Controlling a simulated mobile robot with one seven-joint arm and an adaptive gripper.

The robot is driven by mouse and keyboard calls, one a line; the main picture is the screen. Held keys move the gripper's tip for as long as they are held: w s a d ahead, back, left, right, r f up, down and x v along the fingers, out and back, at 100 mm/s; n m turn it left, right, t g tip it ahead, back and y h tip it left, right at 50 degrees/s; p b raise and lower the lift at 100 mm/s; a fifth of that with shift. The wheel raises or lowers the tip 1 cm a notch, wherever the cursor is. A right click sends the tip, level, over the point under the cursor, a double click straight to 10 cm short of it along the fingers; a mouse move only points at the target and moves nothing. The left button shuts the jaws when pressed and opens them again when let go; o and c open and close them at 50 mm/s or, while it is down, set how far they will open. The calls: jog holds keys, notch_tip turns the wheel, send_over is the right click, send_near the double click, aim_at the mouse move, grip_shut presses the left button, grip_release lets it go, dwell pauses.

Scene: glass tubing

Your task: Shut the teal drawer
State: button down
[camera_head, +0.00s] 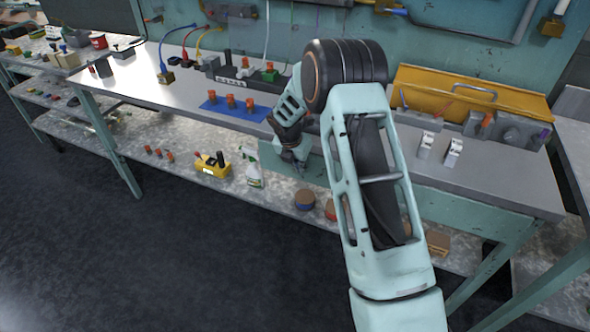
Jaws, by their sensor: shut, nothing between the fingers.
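A teal drawer (309,166) is under the bench top, and its front shows just below and left of my arm. A longer teal front panel (465,212) runs along the bench edge to the right of my arm. My arm hides much of the drawer, so I cannot tell how far out it stands. My gripper (299,164) is shut and empty, pointing down at the left end of the drawer. I cannot tell whether it touches the drawer.
The bench top (185,95) holds a blue mat (222,110) with several orange parts, and a yellow toolbox (470,95) at the right. The lower shelf (225,189) holds a spray bottle (252,168) and a yellow tool (213,166). The floor in front is clear.

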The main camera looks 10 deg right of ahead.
jog(key=shift+w+d+r, duration=0.1)
jog(key=shift+w+d, duration=0.35)
jog(key=shift+w, duration=0.35)
